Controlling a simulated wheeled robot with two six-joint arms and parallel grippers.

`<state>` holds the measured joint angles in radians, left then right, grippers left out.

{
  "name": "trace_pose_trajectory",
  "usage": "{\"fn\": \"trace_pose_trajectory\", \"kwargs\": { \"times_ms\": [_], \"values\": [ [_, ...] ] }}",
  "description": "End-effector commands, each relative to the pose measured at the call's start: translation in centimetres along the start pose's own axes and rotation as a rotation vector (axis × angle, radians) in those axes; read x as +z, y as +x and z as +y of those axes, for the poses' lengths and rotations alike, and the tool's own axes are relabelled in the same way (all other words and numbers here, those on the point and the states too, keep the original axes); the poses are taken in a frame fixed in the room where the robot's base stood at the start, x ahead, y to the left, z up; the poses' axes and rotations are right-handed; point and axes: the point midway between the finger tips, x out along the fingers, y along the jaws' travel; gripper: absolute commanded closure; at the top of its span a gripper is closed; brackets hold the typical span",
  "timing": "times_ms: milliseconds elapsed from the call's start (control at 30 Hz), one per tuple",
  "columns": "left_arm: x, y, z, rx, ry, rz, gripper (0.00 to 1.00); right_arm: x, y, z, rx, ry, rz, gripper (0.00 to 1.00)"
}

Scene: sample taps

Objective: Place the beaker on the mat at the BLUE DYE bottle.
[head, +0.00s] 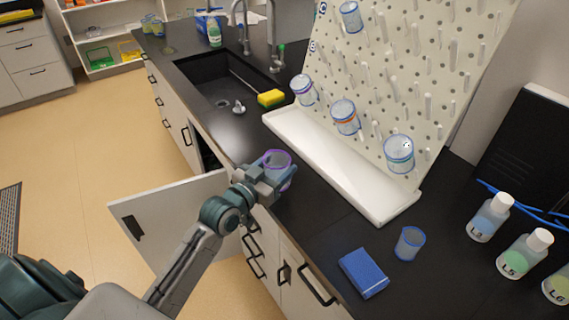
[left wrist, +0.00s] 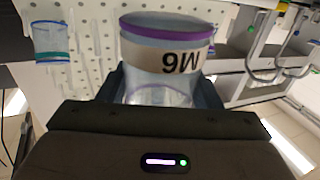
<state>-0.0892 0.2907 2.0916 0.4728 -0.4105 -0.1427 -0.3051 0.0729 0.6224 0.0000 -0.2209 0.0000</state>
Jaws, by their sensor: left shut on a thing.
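My left gripper (head: 262,178) is shut around a clear beaker with a purple rim (head: 277,160), held over the front edge of the black counter. In the left wrist view the beaker (left wrist: 165,60) sits between the fingers, its pale label upside down. My right gripper is not in view. A white-capped bottle with pale blue liquid marked L3 (head: 490,218) stands at the right. I see no mat and no label reading BLUE DYE.
A white pegboard (head: 420,60) with several beakers rises behind a white drip tray (head: 340,170). A blue box (head: 363,273) and a small blue-tinted cup (head: 409,243) stand at the front right. A sink (head: 220,85) is at the left; a cabinet door (head: 165,225) hangs open below.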

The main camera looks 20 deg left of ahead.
Motion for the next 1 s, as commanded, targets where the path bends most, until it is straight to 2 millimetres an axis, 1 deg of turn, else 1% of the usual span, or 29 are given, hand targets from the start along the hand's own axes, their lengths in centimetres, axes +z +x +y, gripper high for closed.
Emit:
{"fn": "trace_pose_trajectory", "kwargs": {
  "times_ms": [33,133,200,467,500,600,733,800,1000],
  "values": [
    [-0.1,1.2,-0.3,-0.001,-0.002,0.002,0.71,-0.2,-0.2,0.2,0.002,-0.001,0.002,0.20],
    [0.1,3.0,-0.8,-0.001,-0.002,0.002,0.71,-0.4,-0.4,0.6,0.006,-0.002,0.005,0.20],
    [0.2,3.7,-1.0,-0.001,-0.002,0.001,0.71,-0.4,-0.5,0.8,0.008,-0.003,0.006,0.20],
    [0.5,5.4,-1.4,0.000,-0.001,0.002,0.71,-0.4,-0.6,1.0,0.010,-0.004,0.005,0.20],
    [1.2,5.2,-1.4,0.000,-0.001,-0.001,0.71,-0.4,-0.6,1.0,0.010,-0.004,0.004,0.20],
    [2.5,5.2,-1.4,-0.001,-0.003,-0.001,0.71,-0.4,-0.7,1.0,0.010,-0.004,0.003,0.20],
    [3.7,5.2,-1.4,0.000,-0.001,0.000,0.71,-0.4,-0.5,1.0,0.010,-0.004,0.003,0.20],
    [4.0,5.2,-1.4,-0.001,0.000,0.001,0.71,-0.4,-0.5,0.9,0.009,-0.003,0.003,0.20],
    [4.0,5.2,-1.4,0.000,0.001,0.001,0.71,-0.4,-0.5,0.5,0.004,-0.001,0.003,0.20]
  ]
}}
